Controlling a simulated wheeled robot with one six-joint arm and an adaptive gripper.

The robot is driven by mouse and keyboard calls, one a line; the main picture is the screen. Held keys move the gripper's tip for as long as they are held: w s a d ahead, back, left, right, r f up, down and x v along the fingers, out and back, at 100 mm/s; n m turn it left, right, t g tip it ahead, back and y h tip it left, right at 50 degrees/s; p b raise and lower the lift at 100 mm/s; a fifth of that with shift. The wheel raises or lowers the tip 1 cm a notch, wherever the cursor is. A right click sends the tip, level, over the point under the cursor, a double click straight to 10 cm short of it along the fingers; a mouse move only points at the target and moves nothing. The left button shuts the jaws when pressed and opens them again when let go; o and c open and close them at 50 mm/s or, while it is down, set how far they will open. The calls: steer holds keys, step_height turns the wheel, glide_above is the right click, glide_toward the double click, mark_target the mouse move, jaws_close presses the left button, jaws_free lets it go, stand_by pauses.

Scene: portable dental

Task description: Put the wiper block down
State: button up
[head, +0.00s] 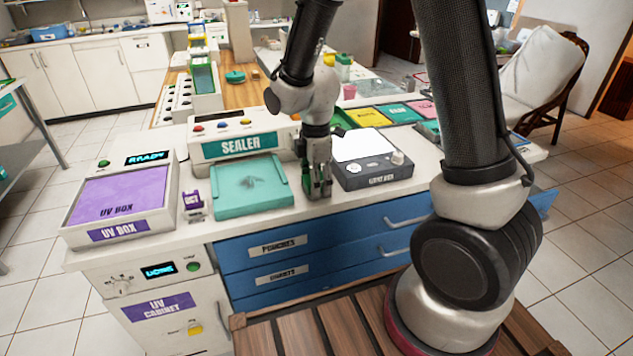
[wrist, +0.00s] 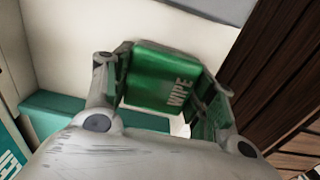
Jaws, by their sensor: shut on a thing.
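The wiper block is green with the word WIPE on it; in the wrist view the wiper block (wrist: 160,80) sits between my gripper's fingers. My gripper (head: 318,190) is shut on it and points down over the white counter (head: 225,229), near its front edge. In the head view the block is mostly hidden by the fingers. My gripper is between the sealer's teal tray (head: 249,200) on the left and the light box (head: 372,172) on the right. I cannot tell whether the block touches the counter.
The sealer (head: 240,148) stands behind the teal tray. A UV box (head: 118,200) and a small purple-labelled holder (head: 193,206) are further left. Coloured mats (head: 405,113) lie behind the light box. Blue drawers (head: 330,245) are below the counter edge.

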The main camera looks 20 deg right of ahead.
steer(key=shift+f, duration=0.25)
steer(key=shift+s+f, duration=0.15)
steer(key=shift+f, duration=0.1)
steer(key=shift+c, duration=0.3)
steer(key=o, duration=1.1)
steer(key=shift+f, duration=0.1)
step_height(320, 180, up, 13)
steer(key=s+d+r+m+t, duration=0.1)
steer(key=s+d+r+m, duration=0.2)
steer(key=s+d+m, duration=0.2)
steer(key=s+d+r+m+t, duration=0.1)
steer(key=s+d+r+m, duration=0.3)
steer(key=s+m, duration=0.3)
steer(key=s+d+r+m+t, duration=0.2)
steer(key=s+d+r+m, duration=0.2)
steer(key=s+d+m, duration=0.1)
steer(key=shift+s+d+r+m, duration=0.15)
steer(key=shift+s+d+m, duration=0.1)
steer(key=shift+s, duration=0.2)
steer(key=shift+s+d+r+m, duration=0.15)
steer(key=shift+s+m, duration=0.1)
steer(key=shift+s, duration=0.15)
